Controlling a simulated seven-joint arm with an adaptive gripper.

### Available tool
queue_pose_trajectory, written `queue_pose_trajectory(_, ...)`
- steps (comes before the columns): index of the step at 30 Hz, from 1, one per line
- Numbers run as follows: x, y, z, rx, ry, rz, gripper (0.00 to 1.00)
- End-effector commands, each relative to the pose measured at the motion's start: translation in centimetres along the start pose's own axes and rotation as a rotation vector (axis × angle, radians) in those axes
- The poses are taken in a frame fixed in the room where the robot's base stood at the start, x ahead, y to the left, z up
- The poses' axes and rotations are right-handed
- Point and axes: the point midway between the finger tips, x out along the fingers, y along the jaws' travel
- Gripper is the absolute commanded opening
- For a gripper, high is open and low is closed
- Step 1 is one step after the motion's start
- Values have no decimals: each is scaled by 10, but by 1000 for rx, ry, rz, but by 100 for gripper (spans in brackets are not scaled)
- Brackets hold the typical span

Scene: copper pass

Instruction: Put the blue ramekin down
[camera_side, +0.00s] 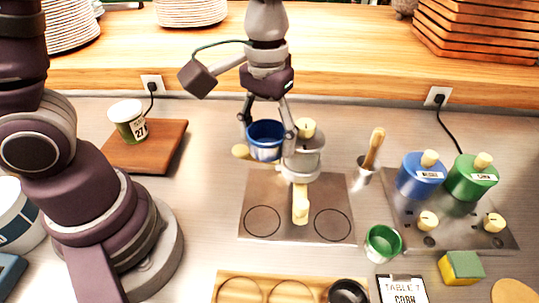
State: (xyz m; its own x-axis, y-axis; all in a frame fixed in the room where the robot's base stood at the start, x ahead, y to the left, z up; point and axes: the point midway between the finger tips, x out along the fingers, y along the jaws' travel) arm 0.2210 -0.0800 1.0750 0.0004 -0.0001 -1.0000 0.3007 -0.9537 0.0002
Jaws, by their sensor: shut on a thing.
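The blue ramekin (265,149) is held upright between the fingers of my gripper (266,128), near the middle of the counter. My gripper points down and is shut on it. Its right finger overlaps a grey lidded pot (304,165) with cream handles in the picture; I cannot tell whether they touch. The ramekin appears to be above the counter, behind a flat metal plate with ring marks (258,219). A pale wooden tray (224,292) with round recesses lies at the front edge. A black ramekin (347,293) is at its right end.
A green ramekin (382,244) stands right of the plate, near a card (402,290) and a sponge (461,267). A holder with a wooden-handled tool (367,170) is behind. Blue (419,178) and green (470,180) canisters stand right.

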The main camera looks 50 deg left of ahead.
Motion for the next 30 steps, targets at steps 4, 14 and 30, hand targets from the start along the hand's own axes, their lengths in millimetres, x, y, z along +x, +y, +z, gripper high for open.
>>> queue_pose_trajectory(4, -14, -9, -12, -242, 1, 1, 19)
queue_pose_trajectory(14, -25, -35, -44, -386, -1, 0, 19)
queue_pose_trajectory(30, -25, -58, -81, 89, -1, -1, 19)
